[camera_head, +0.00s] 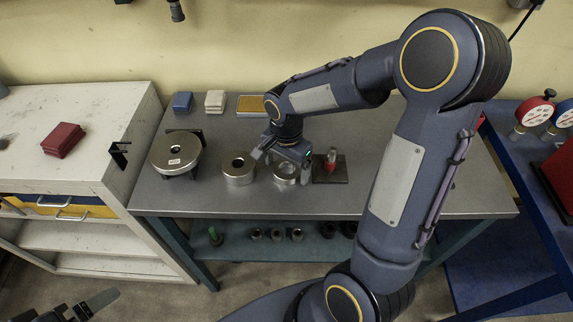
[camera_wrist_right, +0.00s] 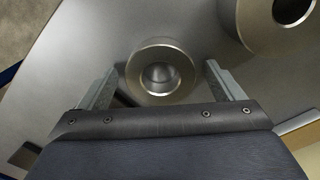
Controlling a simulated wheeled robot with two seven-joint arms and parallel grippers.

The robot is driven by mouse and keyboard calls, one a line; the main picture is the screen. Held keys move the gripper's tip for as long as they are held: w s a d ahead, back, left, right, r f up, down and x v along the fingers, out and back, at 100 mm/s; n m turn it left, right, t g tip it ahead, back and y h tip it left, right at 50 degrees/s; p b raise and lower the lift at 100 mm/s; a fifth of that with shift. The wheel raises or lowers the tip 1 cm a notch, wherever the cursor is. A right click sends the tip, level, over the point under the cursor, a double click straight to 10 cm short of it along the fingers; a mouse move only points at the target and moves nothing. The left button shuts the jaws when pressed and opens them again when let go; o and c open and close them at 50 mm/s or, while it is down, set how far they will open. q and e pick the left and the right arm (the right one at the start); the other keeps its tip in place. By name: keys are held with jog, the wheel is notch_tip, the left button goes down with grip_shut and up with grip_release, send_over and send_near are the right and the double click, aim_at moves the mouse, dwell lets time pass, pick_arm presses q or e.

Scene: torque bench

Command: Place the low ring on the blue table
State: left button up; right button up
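The low ring (camera_head: 286,174), a short metal ring with a wide bore, lies on the grey bench top. In the right wrist view the low ring (camera_wrist_right: 160,93) sits between the fingers, with a gap visible on each side. My right gripper (camera_head: 283,164) is open over it, and its fingers (camera_wrist_right: 160,86) stand apart in the wrist view. The gripper hides part of the ring in the head view. The blue table (camera_head: 503,128) stands at the right. My left gripper (camera_head: 78,306) is at the bottom left, partly cut off, its fingers apart and empty.
A taller metal ring (camera_head: 239,174) stands just left of the low ring. Further left is a round metal disc (camera_head: 176,153) on a stand. A dark plate with a red part (camera_head: 331,163) is close on the right. Gauges (camera_head: 534,114) stand on the blue table.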

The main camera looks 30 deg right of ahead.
aim_at(286, 169)
notch_tip(286, 169, up, 12)
jog(key=s+a+n+t+y, duration=0.2)
jog(key=s+n, duration=0.3)
jog(key=s, duration=0.3)
jog(key=s+a+n+t+y, duration=0.1)
jog(key=s+a+n+t, duration=0.1)
jog(key=s+n, duration=0.4)
jog(key=shift+s+a+f+t+y, duration=0.4)
jog(key=shift+s+t, duration=0.4)
jog(key=shift+s, duration=0.4)
